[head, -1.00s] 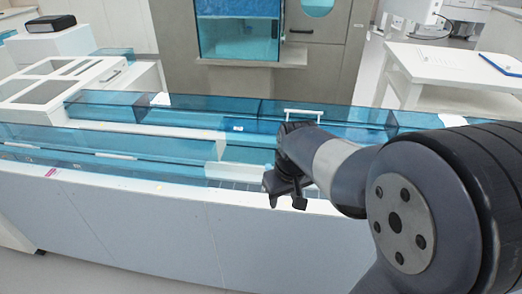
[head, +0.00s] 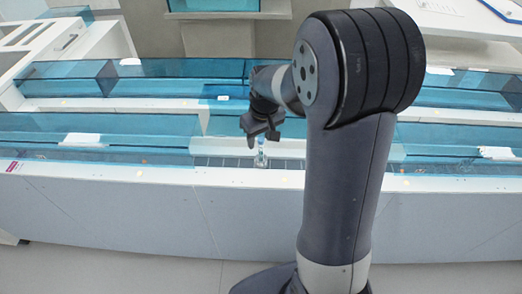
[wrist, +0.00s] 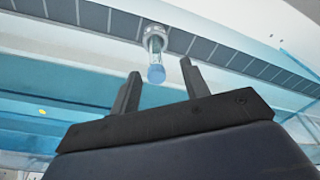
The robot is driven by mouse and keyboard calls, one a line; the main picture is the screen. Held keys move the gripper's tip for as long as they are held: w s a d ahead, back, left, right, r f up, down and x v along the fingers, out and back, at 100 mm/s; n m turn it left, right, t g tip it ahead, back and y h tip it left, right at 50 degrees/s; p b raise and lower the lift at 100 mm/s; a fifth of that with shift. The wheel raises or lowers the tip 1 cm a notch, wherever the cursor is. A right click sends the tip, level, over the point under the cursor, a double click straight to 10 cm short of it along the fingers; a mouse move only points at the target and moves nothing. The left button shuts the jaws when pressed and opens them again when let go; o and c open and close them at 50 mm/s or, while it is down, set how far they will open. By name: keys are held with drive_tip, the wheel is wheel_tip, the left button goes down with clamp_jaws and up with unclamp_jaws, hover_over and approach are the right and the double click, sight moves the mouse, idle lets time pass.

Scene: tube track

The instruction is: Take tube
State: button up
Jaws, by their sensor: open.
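A small clear tube with a blue cap (wrist: 155,60) stands in a round light holder (wrist: 154,33) on the dark segmented track (wrist: 95,17). In the head view the tube (head: 261,150) shows just under my gripper (head: 258,138). In the wrist view my gripper (wrist: 160,80) is open. Its two fingers point toward the tube, one on either side of the blue cap. The fingers look apart from the tube, with nothing between them touching. How far the fingertips are from the cap in depth is hard to tell.
Blue transparent covers (head: 100,125) run along the bench on both sides of the open track section. The white front edge of the bench (head: 130,175) lies close to the track. A white table (head: 455,25) stands at the back right.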

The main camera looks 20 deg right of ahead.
sight(261, 145)
drive_tip(key=f, duration=0.4)
drive_tip(key=shift+w+d+f, duration=0.1)
drive_tip(key=shift+w+f, duration=0.1)
drive_tip(key=shift+w, duration=0.1)
drive_tip(key=shift+c, duration=0.2)
drive_tip(key=c, duration=0.8)
drive_tip(key=shift+r, duration=0.1)
wheel_tip(261, 145, up, 10)
drive_tip(key=shift+f+p, duration=0.1)
drive_tip(key=shift+p, duration=0.25)
